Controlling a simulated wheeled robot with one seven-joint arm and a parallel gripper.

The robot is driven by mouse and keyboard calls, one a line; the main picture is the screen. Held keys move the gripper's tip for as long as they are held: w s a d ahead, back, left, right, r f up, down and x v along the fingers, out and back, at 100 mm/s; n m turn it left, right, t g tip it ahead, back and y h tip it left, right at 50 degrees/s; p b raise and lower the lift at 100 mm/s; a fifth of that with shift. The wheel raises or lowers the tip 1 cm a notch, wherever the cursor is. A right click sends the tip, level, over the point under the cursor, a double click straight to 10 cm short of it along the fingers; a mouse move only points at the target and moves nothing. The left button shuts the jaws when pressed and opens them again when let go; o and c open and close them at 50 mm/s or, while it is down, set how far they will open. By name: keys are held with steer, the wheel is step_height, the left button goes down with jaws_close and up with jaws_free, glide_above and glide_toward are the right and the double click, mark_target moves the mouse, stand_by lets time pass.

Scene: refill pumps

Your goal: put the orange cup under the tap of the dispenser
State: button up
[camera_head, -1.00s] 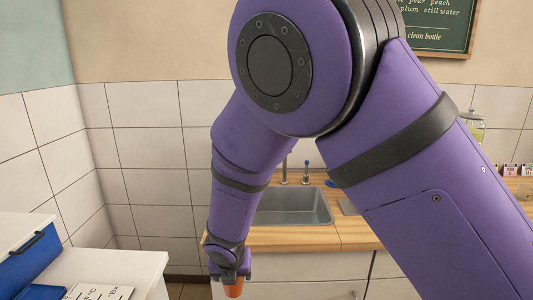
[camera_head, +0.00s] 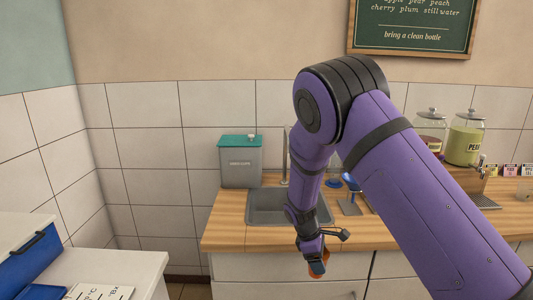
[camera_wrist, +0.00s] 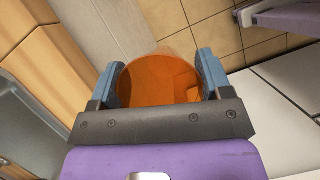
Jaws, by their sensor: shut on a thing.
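The orange cup (camera_wrist: 160,80) is between the two blue-grey finger pads of my gripper (camera_wrist: 160,85) in the wrist view, and the gripper is shut on it. A dispenser with a small tap (camera_head: 481,163) and a drip tray (camera_head: 484,201) stands on the counter at the right, partly hidden behind my arm.
The wooden counter (camera_head: 228,237) holds a sink (camera_head: 262,206) and a grey box with a green lid (camera_head: 240,163). Glass jars (camera_head: 466,140) stand at the right. A white unit (camera_head: 135,262) with a blue bin (camera_head: 28,262) is at the left. Open floor lies in front of the counter.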

steer(key=d+f+m+g+y, duration=0.2)
steer(key=d+m+g+y, duration=0.1)
steer(key=d+m, duration=1.1)
steer(key=shift+d+f+m+y, duration=0.25)
steer(key=shift+d+m+y, duration=0.15)
steer(key=shift+y, duration=0.3)
steer(key=shift+s, duration=0.15)
